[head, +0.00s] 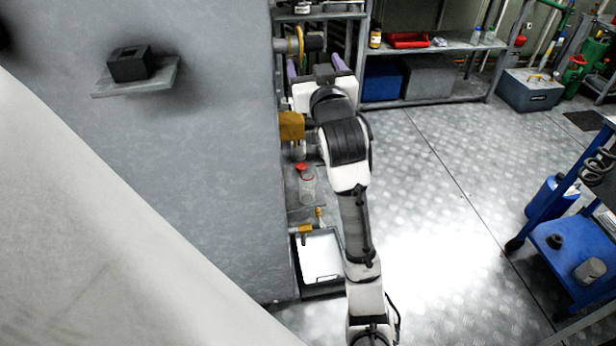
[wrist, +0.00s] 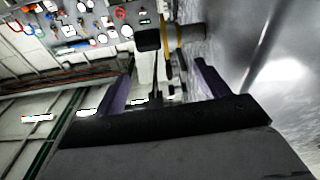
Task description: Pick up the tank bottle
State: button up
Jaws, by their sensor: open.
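My gripper (head: 315,66) is open and empty, with its two purple fingers apart beside the grey cabinet. The fingers also show in the wrist view (wrist: 162,82), one on each side, with nothing held between them.
A grey cabinet wall (head: 210,140) with a small shelf (head: 150,82) stands left of my arm. A yellow-and-dark fitting (head: 300,44) is close to the fingers. A white tray (head: 320,258) lies low beside the arm. A blue cart (head: 570,250) is at right; the floor between is open.

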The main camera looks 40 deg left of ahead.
notch_tip(320, 180, down, 7)
jog(key=w+a+g+h, duration=0.1)
jog(key=a+g+h, duration=0.1)
jog(key=a, duration=0.1)
jog(key=g+h+b, duration=0.4)
jog(key=g+h, duration=0.4)
jog(key=h, duration=0.1)
send_near(309, 180)
jog(key=shift+n, duration=0.3)
jog(key=x, duration=0.7)
jog(key=shift+s+f, duration=0.1)
jog(key=shift+f, duration=0.15)
jog(key=shift+w+p+x, duration=0.2)
jog(key=shift+p+x, duration=0.1)
jog(key=shift+x, duration=2.6)
jog(key=shift+a+r, duration=0.1)
jog(key=shift+r, duration=0.05)
jog(key=c, duration=1.1)
